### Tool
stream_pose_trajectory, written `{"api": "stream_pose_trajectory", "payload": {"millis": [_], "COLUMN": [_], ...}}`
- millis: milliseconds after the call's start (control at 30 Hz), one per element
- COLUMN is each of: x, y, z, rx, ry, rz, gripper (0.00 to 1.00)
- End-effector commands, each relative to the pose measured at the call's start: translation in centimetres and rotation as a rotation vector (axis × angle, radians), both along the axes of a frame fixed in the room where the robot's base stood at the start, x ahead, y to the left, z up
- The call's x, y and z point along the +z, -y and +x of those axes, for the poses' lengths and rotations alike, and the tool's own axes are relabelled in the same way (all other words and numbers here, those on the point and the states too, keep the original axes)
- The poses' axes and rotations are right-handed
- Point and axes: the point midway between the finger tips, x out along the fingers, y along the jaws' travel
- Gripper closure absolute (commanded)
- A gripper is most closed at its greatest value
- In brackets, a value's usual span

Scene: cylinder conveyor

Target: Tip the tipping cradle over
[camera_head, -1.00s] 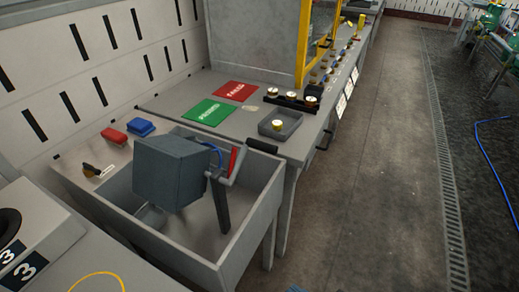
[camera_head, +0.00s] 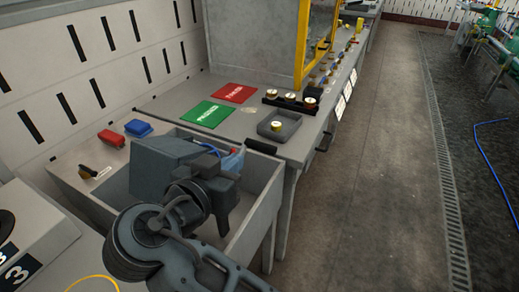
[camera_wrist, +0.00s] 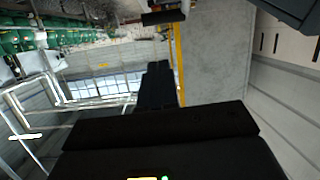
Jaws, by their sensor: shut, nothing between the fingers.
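The tipping cradle, a blue-grey box (camera_head: 158,165), sits in a light grey open-topped trough (camera_head: 262,205) at the lower left of the head view. My arm covers its lower right part. Its black crank handle (camera_head: 261,146) sticks out over the trough's right rim. The wrist view shows a black bar, probably this handle (camera_wrist: 163,17), and a dark box corner, probably the cradle (camera_wrist: 290,10). My gripper (camera_wrist: 158,66) is shut and empty, its tips a little short of the bar in that picture. The arm hides the fingertips in the head view.
A red button (camera_head: 111,138), a blue button (camera_head: 139,128) and a rotary switch (camera_head: 90,172) are on the panel behind the trough. A grey tray (camera_head: 279,125), green mat (camera_head: 210,114) and red mat (camera_head: 233,94) lie on the bench.

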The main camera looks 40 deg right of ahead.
Motion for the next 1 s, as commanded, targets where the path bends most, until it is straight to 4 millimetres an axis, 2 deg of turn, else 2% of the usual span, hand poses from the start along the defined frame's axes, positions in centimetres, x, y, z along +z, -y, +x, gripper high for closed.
{"api": "stream_pose_trajectory", "payload": {"millis": [133,333,767,1000], "x": [1.3,0.9,-1.2,-4.0], "y": [-0.2,1.5,8.8,10.2], "z": [0.1,0.7,3.7,4.3], "rx": [-0.056,-0.064,-0.063,-0.059], "ry": [0.042,0.042,0.040,0.039], "rz": [0.007,0.006,0.007,0.006], "gripper": [1.00,1.00,1.00,1.00]}}
